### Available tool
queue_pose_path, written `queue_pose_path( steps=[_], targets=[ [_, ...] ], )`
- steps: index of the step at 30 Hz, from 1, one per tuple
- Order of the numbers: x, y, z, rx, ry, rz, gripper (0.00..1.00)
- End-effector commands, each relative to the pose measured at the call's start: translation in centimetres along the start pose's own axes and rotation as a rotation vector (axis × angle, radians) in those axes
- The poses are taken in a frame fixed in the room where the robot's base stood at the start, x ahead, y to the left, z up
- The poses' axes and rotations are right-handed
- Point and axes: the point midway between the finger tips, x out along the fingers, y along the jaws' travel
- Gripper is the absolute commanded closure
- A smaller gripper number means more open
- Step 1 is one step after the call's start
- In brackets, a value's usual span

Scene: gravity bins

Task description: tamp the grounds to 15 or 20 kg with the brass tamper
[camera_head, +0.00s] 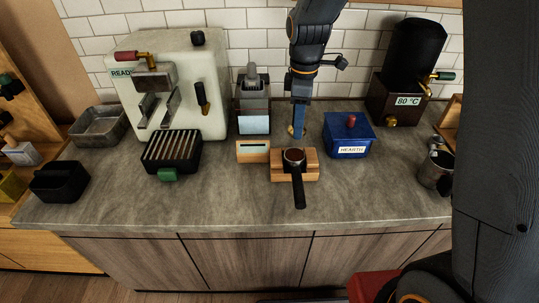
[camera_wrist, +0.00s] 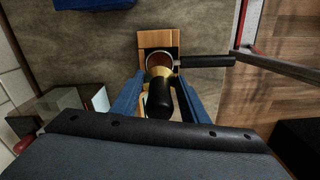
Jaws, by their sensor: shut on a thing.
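My gripper (camera_head: 299,118) is shut on the brass tamper and holds it a little behind and above the portafilter. In the wrist view, the tamper (camera_wrist: 160,95) shows a black handle and a brass lower part between my blue fingers. The portafilter (camera_head: 298,185) rests in a wooden stand (camera_head: 312,166), its black handle toward the counter's front edge. Its basket shows brown inside, seemingly the grounds (camera_head: 294,155). In the wrist view the tamper overlaps the basket rim (camera_wrist: 151,62); I cannot tell whether they touch. Part of the basket is hidden there.
A wooden block with a small display (camera_head: 253,145) stands left of the stand. A blue box (camera_head: 348,142) stands to the right. A grinder (camera_head: 252,92), an espresso machine (camera_head: 205,70) and a slotted rack (camera_head: 184,165) lie left. The front counter is mostly clear.

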Motion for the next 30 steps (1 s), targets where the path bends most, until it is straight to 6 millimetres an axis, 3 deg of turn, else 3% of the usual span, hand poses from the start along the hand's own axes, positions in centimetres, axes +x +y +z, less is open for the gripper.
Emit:
queue_pose_path(
  steps=[30],
  targets=[
    [0.73, 0.02, -0.01, 0.000, 0.000, 0.000, 1.00]
  ],
)
